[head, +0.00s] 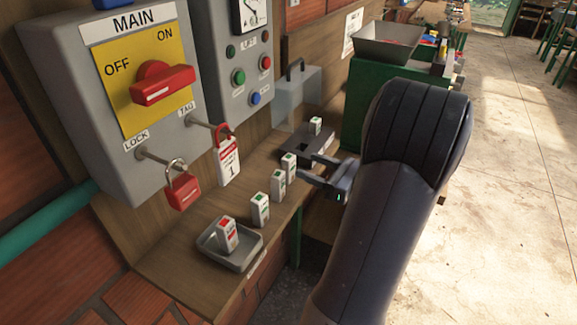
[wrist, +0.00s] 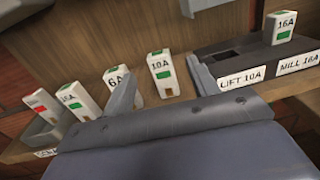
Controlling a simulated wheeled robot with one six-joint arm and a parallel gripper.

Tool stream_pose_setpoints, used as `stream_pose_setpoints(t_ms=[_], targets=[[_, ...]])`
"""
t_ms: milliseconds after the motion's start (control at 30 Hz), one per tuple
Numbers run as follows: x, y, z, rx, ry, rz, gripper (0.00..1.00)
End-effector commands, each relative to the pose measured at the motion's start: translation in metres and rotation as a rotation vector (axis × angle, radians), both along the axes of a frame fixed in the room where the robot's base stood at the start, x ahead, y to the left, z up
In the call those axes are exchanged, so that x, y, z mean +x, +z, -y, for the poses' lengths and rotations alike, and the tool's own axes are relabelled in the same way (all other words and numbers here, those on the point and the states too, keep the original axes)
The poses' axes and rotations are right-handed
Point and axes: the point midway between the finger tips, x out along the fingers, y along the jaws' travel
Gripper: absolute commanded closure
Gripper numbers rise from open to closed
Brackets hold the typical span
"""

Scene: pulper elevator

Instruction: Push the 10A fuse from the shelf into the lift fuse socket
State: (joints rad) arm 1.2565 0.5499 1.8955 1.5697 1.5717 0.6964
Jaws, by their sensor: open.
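The 10A fuse (head: 289,163) is white with a green mark and stands upright on the wooden shelf (head: 182,255). It also shows in the wrist view (wrist: 162,72), between my two fingers in the picture. My gripper (head: 309,168) is open, its fingers pointing at the fuse; I cannot tell whether either touches it. The dark fuse block (head: 299,152) is beyond the fuse. In the wrist view its lift socket (wrist: 228,58), labelled LIFT 10A, is an empty dark slot. A 16A fuse (wrist: 278,28) stands in its MILL 16A position.
The 6A fuse (wrist: 118,82) and another green-marked fuse (wrist: 72,98) stand left of the 10A fuse. A red-marked fuse (head: 227,235) is in a metal tray (head: 258,249). A red padlock (head: 183,190) and tag (head: 228,160) hang above the shelf.

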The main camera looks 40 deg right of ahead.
Motion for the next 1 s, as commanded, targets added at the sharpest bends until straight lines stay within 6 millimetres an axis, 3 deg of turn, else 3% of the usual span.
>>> stream_pose_setpoints(t_ms=[167, 500, 800, 1000], targets=[[0.010, 0.001, -0.004, 0.001, 0.001, 0.001, 0.44], [0.049, 0.003, -0.019, 0.001, 0.002, 0.001, 0.44], [0.053, 0.002, -0.020, 0.000, -0.001, 0.000, 0.44], [0.053, 0.002, -0.019, 0.000, -0.001, 0.000, 0.58]])
